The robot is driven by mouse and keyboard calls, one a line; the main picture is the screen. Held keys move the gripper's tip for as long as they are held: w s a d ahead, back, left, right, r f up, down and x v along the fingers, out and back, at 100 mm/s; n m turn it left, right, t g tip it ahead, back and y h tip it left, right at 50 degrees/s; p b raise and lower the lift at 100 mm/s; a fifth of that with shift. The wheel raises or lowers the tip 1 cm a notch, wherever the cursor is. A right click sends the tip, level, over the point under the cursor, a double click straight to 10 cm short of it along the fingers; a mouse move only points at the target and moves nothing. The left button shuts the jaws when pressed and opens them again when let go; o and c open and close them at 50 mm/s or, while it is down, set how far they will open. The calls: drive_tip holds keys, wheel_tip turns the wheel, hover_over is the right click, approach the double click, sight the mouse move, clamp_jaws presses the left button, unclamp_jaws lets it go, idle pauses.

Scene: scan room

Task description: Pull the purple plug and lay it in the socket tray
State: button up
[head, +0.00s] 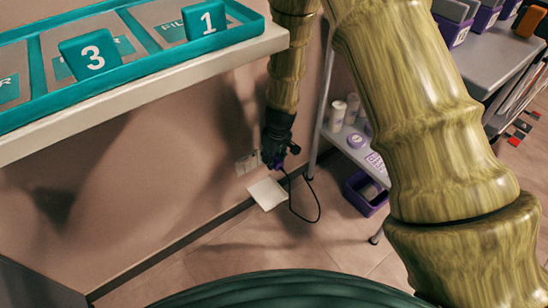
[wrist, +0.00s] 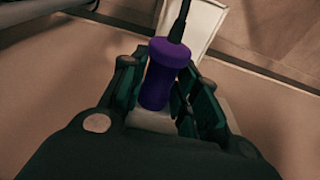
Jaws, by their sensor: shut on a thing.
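The purple plug (wrist: 168,72) sits between the fingers of my gripper (wrist: 163,88) in the wrist view, with a black cable at its far end. My gripper (head: 273,155) is shut on it and low by the wall in the head view, where a little of the purple plug (head: 279,163) shows. A pale wall socket plate (head: 246,163) is just left of the gripper. I cannot tell whether the plug's pins are in a socket. A white tray (head: 266,194), likely the socket tray, is below the gripper; it also shows in the wrist view (wrist: 199,22).
The plug's black cable (head: 318,212) hangs in a loop right of the white tray. A shelf rack (head: 349,146) with white containers and a purple bin (head: 364,194) below stands to the right. A ledge with a teal tray (head: 130,62) juts out at upper left.

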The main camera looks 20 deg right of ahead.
drive_tip(key=shift+s+d+p, duration=0.1)
drive_tip(key=shift+s+d, duration=0.2)
drive_tip(key=shift+s, duration=0.5)
drive_tip(key=shift+s+d+p, duration=0.15)
drive_tip(key=shift+s+d, duration=0.1)
drive_tip(key=shift+s, duration=0.5)
drive_tip(key=shift+s+d+p, duration=0.1)
drive_tip(key=shift+s+d, duration=0.2)
drive_tip(key=shift+s, duration=0.5)
idle(0.3)
drive_tip(key=p, duration=0.2)
approach(268, 193)
drive_tip(key=s+f, duration=0.1)
drive_tip(key=s+d+f, duration=0.1)
drive_tip(key=s, duration=0.1)
drive_tip(key=shift+s+d+f, duration=0.1)
drive_tip(key=shift+s+d, duration=0.1)
drive_tip(key=shift+s, duration=0.1)
drive_tip(key=shift+w+a+f, duration=0.1)
drive_tip(key=shift+a+f, duration=0.05)
drive_tip(key=shift+f, duration=0.15)
